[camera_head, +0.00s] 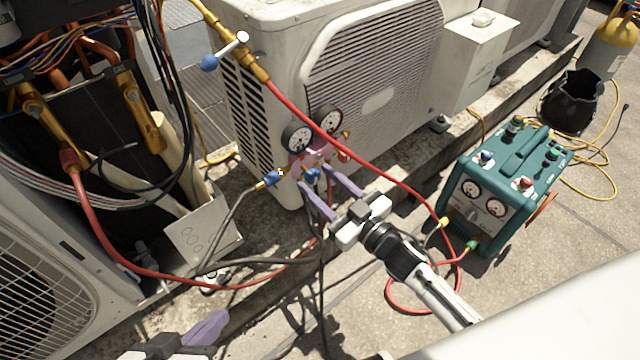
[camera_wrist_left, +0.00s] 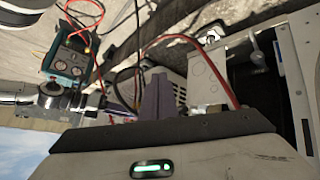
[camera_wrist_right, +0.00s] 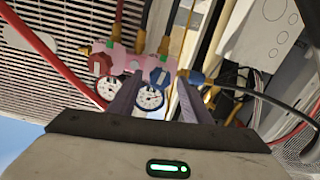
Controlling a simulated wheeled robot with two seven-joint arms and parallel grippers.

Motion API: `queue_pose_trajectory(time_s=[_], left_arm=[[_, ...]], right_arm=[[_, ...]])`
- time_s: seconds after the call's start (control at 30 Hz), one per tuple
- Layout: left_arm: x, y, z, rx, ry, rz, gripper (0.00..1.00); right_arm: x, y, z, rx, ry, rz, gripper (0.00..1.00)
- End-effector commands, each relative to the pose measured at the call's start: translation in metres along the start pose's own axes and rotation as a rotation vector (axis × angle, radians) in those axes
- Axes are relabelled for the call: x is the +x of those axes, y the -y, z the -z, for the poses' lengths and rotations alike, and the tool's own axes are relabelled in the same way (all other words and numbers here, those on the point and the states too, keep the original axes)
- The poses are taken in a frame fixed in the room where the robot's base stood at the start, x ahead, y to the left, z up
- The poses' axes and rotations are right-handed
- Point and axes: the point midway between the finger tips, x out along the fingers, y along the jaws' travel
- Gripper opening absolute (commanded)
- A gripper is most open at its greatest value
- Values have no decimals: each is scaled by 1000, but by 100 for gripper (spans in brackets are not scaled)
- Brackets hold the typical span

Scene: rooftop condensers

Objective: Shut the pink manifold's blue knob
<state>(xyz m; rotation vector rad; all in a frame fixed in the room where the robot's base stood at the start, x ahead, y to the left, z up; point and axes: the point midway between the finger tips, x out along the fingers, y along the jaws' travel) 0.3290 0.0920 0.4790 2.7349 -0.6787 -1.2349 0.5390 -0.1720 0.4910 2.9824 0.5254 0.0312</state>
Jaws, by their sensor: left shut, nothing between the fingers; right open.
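The pink manifold (camera_head: 318,156) hangs by the large condenser unit, below two round gauges. Its blue knob (camera_head: 312,174) faces my right gripper (camera_head: 316,178). In the right wrist view the blue knob (camera_wrist_right: 158,77) lies between the two purple fingertips (camera_wrist_right: 155,88), which are spread apart; I cannot tell if they touch it. The manifold's red knob (camera_wrist_right: 100,65) is left of the fingers there. My left gripper (camera_head: 207,328) is shut and empty at the bottom left, well away from the manifold. Its fingers also show together in the left wrist view (camera_wrist_left: 158,97).
A red hose (camera_head: 375,170) crosses in front of the condenser (camera_head: 270,30). A blue hose fitting (camera_head: 272,178) is left of the knob. A teal machine (camera_head: 510,180) stands at right, with a black bag (camera_head: 572,100) behind. Exposed pipes and wires fill the left.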

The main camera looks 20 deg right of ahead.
Motion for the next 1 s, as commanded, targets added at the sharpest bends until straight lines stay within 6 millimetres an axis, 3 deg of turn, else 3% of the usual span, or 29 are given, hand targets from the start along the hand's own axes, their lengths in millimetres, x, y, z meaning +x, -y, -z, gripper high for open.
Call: queue_pose_trajectory(time_s=[0.3, 0.57, 1.0], left_arm=[[-1, -1, 2, -1, -7, -3, 0], [-1, -1, 2, -1, -7, -3, 0], [-4, 3, -2, 12, 27, 21, 0]], right_arm=[[4, 0, 0, 0, 1, 0, 44], [3, 0, 0, 0, 1, 0, 3], [3, -1, 2, 102, 3, -1, 3]])
